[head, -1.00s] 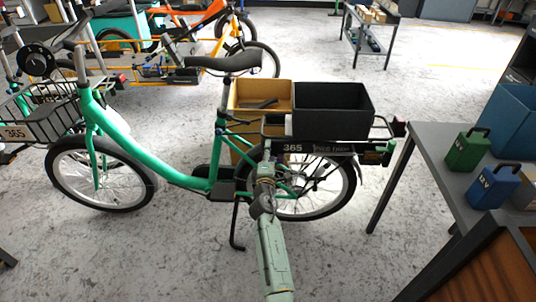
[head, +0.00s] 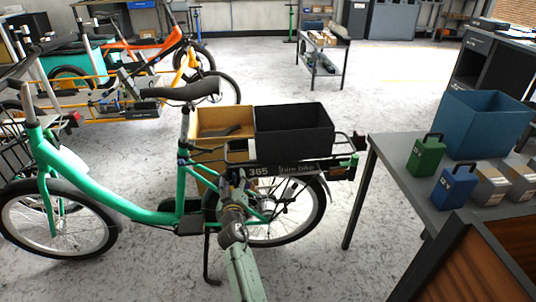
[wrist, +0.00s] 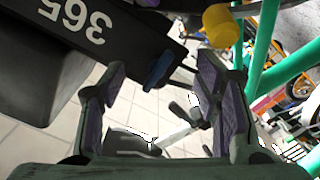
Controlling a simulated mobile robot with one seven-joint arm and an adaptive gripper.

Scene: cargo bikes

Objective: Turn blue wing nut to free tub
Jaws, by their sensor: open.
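The blue wing nut (wrist: 158,68) shows in the wrist view at the edge of the black rack panel marked 365 (wrist: 85,28). It lies between and beyond the fingertips of my open gripper (wrist: 162,82), with no visible finger contact. In the head view my gripper (head: 236,188) is beside the rear rack of the green bike, below the panel. The wing nut cannot be made out there. The black tub (head: 295,133) sits upright on the rear rack (head: 345,155).
A yellow cylinder (wrist: 221,26) and green frame tubes (wrist: 262,50) are close to the fingers. A tan box (head: 222,122) stands beside the black tub. A table (head: 400,170) at right holds green and blue battery packs and a blue bin (head: 480,120).

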